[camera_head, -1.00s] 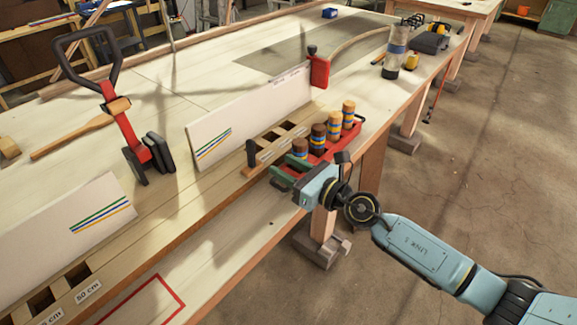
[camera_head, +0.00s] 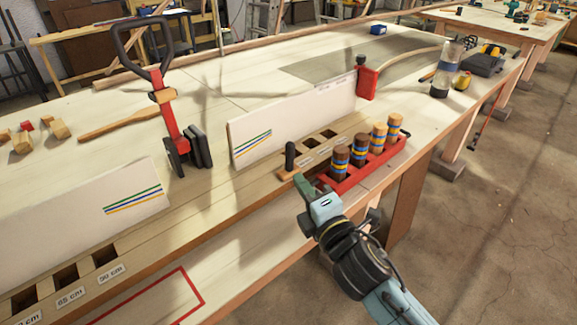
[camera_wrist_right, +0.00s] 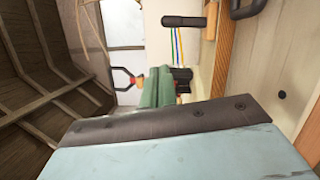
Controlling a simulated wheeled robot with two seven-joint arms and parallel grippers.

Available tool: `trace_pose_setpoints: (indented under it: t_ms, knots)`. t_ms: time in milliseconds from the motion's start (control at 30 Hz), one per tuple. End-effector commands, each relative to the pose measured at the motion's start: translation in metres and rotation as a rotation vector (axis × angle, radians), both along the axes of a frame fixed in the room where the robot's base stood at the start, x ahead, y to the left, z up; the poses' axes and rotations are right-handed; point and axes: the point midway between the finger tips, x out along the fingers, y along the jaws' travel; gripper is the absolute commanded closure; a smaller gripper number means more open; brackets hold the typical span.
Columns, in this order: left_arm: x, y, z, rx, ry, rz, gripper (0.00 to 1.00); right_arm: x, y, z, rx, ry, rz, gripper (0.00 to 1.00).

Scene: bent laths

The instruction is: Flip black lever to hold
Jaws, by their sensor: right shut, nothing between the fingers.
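The black lever (camera_head: 290,156) is a short dark handle standing upright on a wooden block at the near left end of the slotted wooden rack. It also shows in the right wrist view as a black bar (camera_wrist_right: 185,21) at the upper middle. My right gripper (camera_head: 302,183) has green fingers, shut and empty, just in front of and slightly right of the lever, with a small apparent gap. The green fingers (camera_wrist_right: 156,92) fill the middle of the wrist view. No "hold" marking is readable. My left gripper is in neither view.
A red tray (camera_head: 350,184) with several striped wooden pegs sits right of the lever. A white board (camera_head: 300,115) stands behind it. A tall red-and-black handled tool (camera_head: 168,115) is at left.

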Motion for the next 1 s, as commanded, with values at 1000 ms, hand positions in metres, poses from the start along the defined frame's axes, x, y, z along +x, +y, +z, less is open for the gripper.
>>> trace_pose_setpoints:
  t_ms: [1000]
  knots:
    - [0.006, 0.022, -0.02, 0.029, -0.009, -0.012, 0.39, 0.096, 0.031, -0.013, 0.186, 0.155, 0.029, 1.0]
